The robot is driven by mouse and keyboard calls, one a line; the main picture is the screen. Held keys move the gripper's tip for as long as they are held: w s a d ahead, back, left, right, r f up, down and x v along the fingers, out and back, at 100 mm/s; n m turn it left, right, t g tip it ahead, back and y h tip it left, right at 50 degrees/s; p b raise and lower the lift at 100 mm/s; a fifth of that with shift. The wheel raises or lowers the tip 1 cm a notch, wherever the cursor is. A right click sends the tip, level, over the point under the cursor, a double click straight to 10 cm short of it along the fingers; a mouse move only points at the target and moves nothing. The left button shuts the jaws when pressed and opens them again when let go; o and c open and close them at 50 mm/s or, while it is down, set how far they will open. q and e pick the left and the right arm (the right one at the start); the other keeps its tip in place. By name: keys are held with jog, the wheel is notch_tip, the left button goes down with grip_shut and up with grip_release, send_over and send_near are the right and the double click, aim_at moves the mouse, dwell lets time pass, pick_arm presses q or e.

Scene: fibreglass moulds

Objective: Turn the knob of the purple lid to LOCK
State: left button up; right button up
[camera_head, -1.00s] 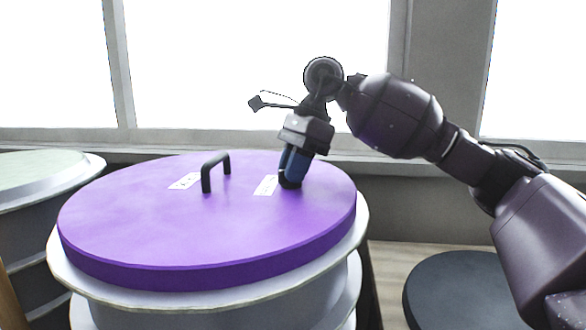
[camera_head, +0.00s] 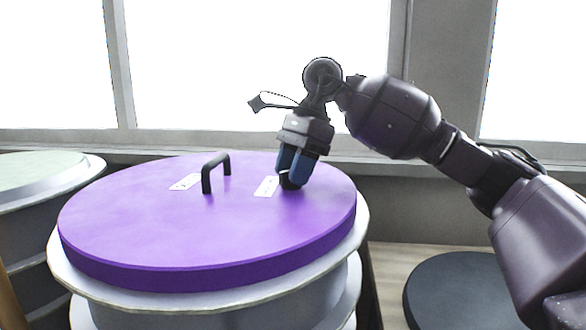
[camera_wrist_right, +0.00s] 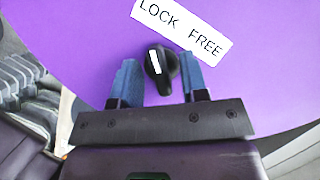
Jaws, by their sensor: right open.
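The purple lid (camera_head: 200,230) lies on a pale round drum. Its black knob (camera_wrist_right: 162,70) has a white mark and sits beside a white label (camera_wrist_right: 183,27) reading LOCK and FREE. In the right wrist view, the mark points up and slightly left, towards the LOCK end. My right gripper (camera_head: 292,182) is over the lid's far right part, pointing down. It is open, with one blue finger on each side of the knob and a gap to each. In the head view, the fingers largely hide the knob. My left gripper is in neither view.
A black handle (camera_head: 206,173) stands up from the lid, left of the gripper, with another white label (camera_head: 185,182) by it. Another pale drum (camera_head: 40,172) is at the left. A dark round top (camera_head: 465,290) is at the lower right. Windows are behind.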

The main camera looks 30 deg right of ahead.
jog(key=v, duration=1)
jog(key=shift+d+r, duration=0.25)
jog(key=shift+r, duration=0.1)
jog(key=shift+n, duration=0.5)
jog(key=b+x, duration=0.6)
jog(key=x, duration=0.5)
jog(key=shift+r, duration=0.1)
grip_shut()
